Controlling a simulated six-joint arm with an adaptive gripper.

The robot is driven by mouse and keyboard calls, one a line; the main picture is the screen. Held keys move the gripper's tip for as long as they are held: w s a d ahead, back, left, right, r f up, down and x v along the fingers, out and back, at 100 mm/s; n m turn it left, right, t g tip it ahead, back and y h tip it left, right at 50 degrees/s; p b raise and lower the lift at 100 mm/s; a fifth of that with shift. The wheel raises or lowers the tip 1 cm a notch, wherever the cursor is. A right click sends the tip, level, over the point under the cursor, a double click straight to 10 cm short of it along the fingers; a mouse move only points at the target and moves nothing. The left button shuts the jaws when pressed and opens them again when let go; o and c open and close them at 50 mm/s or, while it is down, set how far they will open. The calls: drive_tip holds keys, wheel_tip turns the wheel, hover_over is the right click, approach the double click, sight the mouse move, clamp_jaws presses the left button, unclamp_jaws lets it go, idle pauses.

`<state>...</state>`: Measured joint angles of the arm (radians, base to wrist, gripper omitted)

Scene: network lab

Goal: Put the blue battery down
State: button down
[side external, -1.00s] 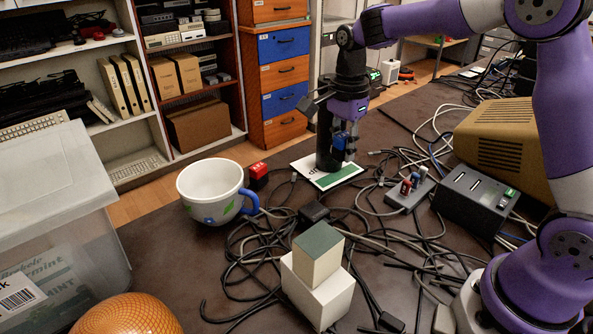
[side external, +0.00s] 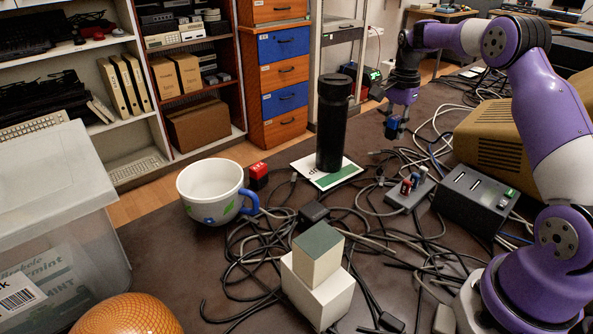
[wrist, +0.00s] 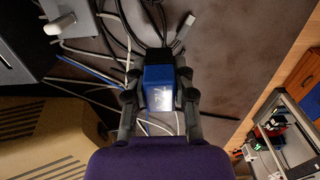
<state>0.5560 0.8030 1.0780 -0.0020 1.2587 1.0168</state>
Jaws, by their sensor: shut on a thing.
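The blue battery (wrist: 158,88) is a small blue block with a dark end and a pale label. My gripper (wrist: 160,92) is shut on it, with one finger on each side in the wrist view. In the side external view my gripper (side external: 395,122) points down and holds the blue battery (side external: 392,127) above the far part of the dark table (side external: 190,262). The battery appears clear of the table. The fingertips are small and partly hidden there.
A tall black bottle (side external: 332,125) stands on a white and green card (side external: 345,177) left of my gripper. Cables, a power strip (side external: 408,192), a dark box (side external: 474,200) and a beige case (side external: 500,140) lie nearby. A mug (side external: 212,190) and stacked boxes (side external: 318,280) stand nearer the camera.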

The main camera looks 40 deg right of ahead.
hover_over(398, 155)
drive_tip(key=shift+a+f, duration=0.2)
drive_tip(key=shift+f, duration=1.05)
drive_tip(key=shift+d+f, duration=0.1)
drive_tip(key=shift+f, duration=2)
drive_tip(key=c, duration=0.7)
unclamp_jaws()
drive_tip(key=shift+f, duration=0.15)
